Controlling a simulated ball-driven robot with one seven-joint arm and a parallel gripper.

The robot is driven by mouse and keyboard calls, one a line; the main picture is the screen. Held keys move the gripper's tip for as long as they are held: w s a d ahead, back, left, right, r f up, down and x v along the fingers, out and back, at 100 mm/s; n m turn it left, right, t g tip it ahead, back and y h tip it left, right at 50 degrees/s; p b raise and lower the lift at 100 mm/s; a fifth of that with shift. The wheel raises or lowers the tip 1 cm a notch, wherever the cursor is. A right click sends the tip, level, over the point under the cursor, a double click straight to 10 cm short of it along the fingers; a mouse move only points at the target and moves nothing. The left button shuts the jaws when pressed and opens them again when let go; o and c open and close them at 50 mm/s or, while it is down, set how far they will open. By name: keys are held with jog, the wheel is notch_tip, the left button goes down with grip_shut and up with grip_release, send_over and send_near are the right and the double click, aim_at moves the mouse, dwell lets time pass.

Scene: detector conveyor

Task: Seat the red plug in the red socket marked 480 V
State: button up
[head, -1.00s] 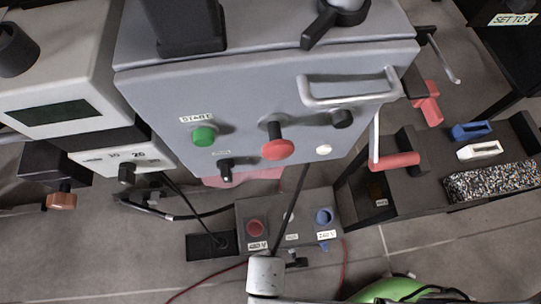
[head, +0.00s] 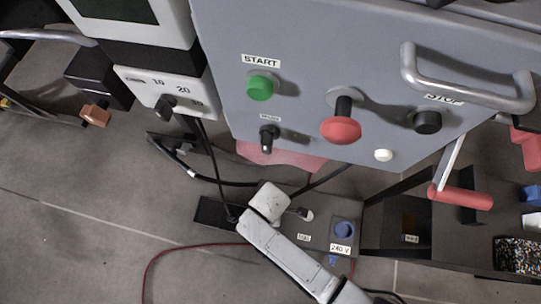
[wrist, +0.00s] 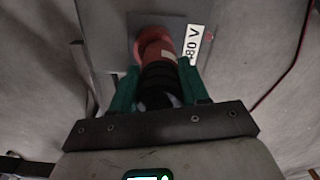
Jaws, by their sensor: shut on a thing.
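In the wrist view the green fingers of my gripper (wrist: 160,82) are shut on the red plug (wrist: 158,68), whose black ribbed body points away from me. Its red front end lines up with the red socket (wrist: 149,34) on the grey panel, beside the label reading 80 V (wrist: 193,46), its first digit hidden. The red parts overlap in view, so I cannot tell how far the plug is in. In the head view my pale arm covers the red socket, and plug and fingers are hidden.
The blue socket (head: 344,229), with its 240 V label (head: 340,248), is right of my arm on the same panel. The grey cabinet (head: 310,105) with START button and red knob (head: 341,130) stands above. A red cable (head: 147,270) lies on the floor.

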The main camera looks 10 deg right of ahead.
jog(key=shift+w+f, duration=0.2)
jog(key=shift+f, duration=0.05)
jog(key=shift+w+f+b, duration=0.15)
jog(key=shift+f+b, duration=0.35)
jog(key=shift+f, duration=0.4)
jog(key=shift+w+f+b, duration=0.1)
jog(key=shift+f+b, duration=0.4)
jog(key=shift+f, duration=0.35)
jog(key=shift+f, duration=0.2)
jog(key=o, duration=1.2)
jog(key=shift+d, duration=0.1)
jog(key=shift+c, duration=0.2)
jog(key=shift+r, duration=0.1)
notch_tip(320, 180, up, 12)
jog(key=p, duration=0.5)
jog(key=shift+r, duration=0.1)
